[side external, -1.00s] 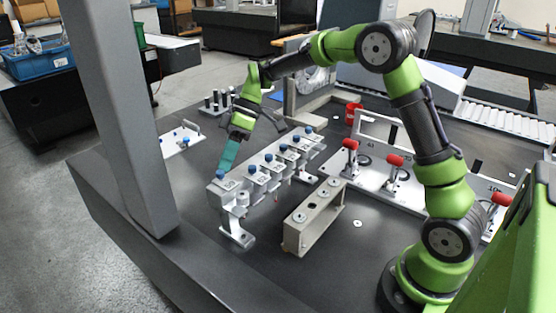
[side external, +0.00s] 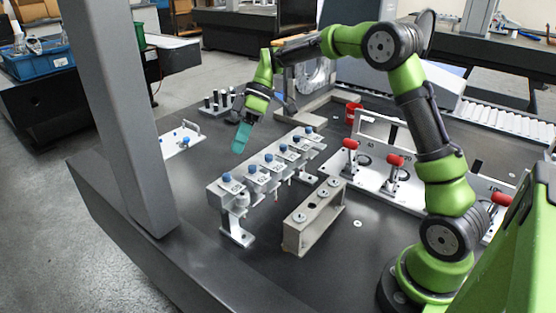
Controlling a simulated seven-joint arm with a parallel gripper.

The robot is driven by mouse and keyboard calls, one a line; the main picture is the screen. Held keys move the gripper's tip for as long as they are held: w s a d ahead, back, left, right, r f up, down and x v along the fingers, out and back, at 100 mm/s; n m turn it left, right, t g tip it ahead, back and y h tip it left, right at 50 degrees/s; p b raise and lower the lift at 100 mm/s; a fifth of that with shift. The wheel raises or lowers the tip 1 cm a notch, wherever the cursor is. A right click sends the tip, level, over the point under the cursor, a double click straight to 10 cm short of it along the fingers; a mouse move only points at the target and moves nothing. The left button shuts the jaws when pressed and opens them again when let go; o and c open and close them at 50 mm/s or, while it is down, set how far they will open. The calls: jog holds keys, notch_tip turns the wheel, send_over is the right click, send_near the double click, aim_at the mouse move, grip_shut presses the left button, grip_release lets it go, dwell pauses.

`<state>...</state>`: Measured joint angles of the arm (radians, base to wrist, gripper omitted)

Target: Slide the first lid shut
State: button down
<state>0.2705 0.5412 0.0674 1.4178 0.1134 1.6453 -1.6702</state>
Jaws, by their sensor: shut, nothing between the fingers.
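A raised pale grey rail (side external: 217,190) carries a row of several small lids with blue knobs. The lid at its near-left end (side external: 232,186) has a blue knob (side external: 227,177) and a dark label too small to read. I take it as the first lid. It sits flat on the rail top, but whether it fully covers what is under it cannot be told. My gripper (side external: 239,149) is shut and empty, its teal fingers pointing down. It is above and behind this lid, apart from it.
A beige block with round holes (side external: 314,218) stands in front of the rail. A white plate with red-handled clamps (side external: 374,190) is to the right. A small white plate (side external: 182,146) lies at the left, and dark upright pins (side external: 215,102) stand behind.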

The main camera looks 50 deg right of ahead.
aim_at(231, 182)
jog(key=v, duration=0.7)
jog(key=w+a+r+m+g+h, duration=0.1)
jog(key=w+a+m+h, duration=0.1)
jog(key=m, duration=0.8)
jog(key=w+a+r+m+g+h, duration=0.1)
jog(key=a+r+m+g+h, duration=0.1)
jog(key=m, duration=0.7)
jog(key=x, duration=1)
jog(key=shift+w+d+f, duration=0.1)
jog(key=shift+w+f, duration=0.1)
jog(key=shift+f, duration=0.1)
jog(key=shift+s+a+r, duration=0.15)
jog(key=shift+s+a, duration=0.6)
jog(key=shift+a, duration=0.25)
jog(key=shift+s+a, duration=0.4)
jog(key=shift+a, duration=0.1)
jog(key=shift+s, duration=0.1)
